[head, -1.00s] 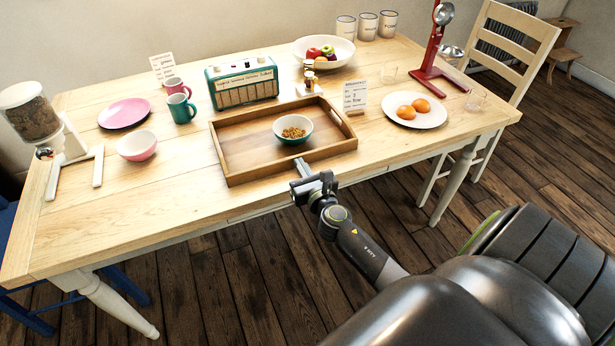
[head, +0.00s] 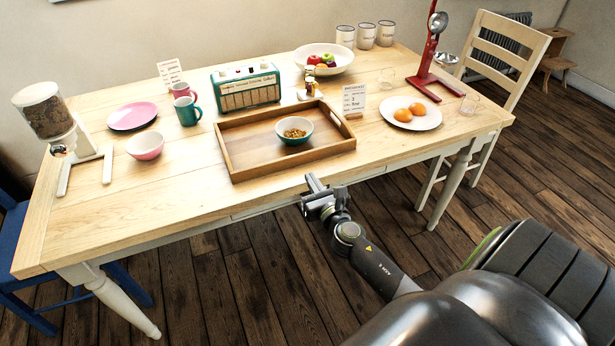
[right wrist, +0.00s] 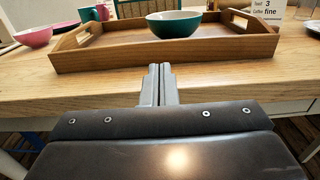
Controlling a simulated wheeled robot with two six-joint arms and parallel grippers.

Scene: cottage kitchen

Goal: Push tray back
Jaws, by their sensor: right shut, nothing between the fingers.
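The wooden tray (head: 240,174) lies flat on the table, with its near edge a short way in from the table's front edge. A teal bowl (head: 294,138) with brown bits in it stands inside the tray. My right gripper (head: 313,183) is shut and empty at the table's front edge, apart from the tray. In the right wrist view the shut fingers (right wrist: 158,72) point at the tray's near wall (right wrist: 120,58), with bare wood between them. My left gripper is not in view.
Behind the tray stand a teal radio (head: 246,88) and a small figure (head: 311,84).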

